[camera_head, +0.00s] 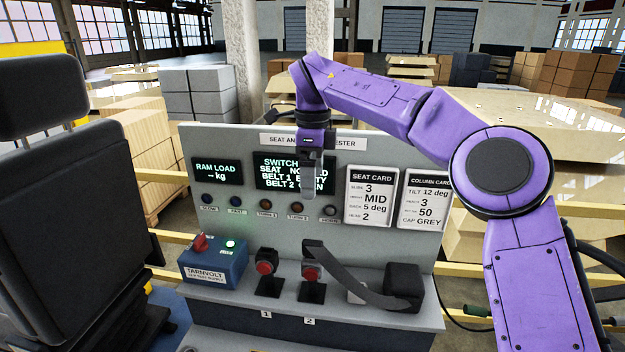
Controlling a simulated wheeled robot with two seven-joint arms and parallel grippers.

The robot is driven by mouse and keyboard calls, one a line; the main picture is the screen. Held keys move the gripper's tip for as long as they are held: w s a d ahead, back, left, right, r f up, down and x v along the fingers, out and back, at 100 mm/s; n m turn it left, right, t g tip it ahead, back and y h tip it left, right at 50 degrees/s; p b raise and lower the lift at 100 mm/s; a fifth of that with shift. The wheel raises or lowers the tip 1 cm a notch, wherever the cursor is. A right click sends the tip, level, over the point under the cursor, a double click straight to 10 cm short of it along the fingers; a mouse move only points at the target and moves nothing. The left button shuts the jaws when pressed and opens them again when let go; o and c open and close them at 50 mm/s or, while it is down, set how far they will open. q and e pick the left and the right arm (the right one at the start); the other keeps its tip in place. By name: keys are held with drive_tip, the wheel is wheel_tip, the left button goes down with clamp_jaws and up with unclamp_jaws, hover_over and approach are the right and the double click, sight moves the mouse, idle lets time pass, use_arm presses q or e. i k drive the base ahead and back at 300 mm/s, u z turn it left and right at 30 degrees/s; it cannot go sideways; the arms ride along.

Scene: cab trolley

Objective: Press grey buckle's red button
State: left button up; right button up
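Two buckles stand on the bench shelf, each with a red button facing me. The buckle at label 1 (266,255) looks black and has no strap in it. The buckle at label 2 (309,287) looks dark grey; a strap (352,279) runs from its top to a black box at the right. Its red button (310,273) is visible. My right gripper (308,194) points down in front of the panel, above the label 2 buckle and apart from it. Its fingers overlap from this side, so their gap is hidden. My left gripper is out of view.
The tester panel (225,143) rises behind the shelf, with screens and two cards. A blue supply box (215,262) with a red switch and lit green lamp sits left of the buckles. The black box (404,287) is at right. A black seat (60,200) fills the left.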

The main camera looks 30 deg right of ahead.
sight(310, 275)
drive_tip(key=k, duration=1.5)
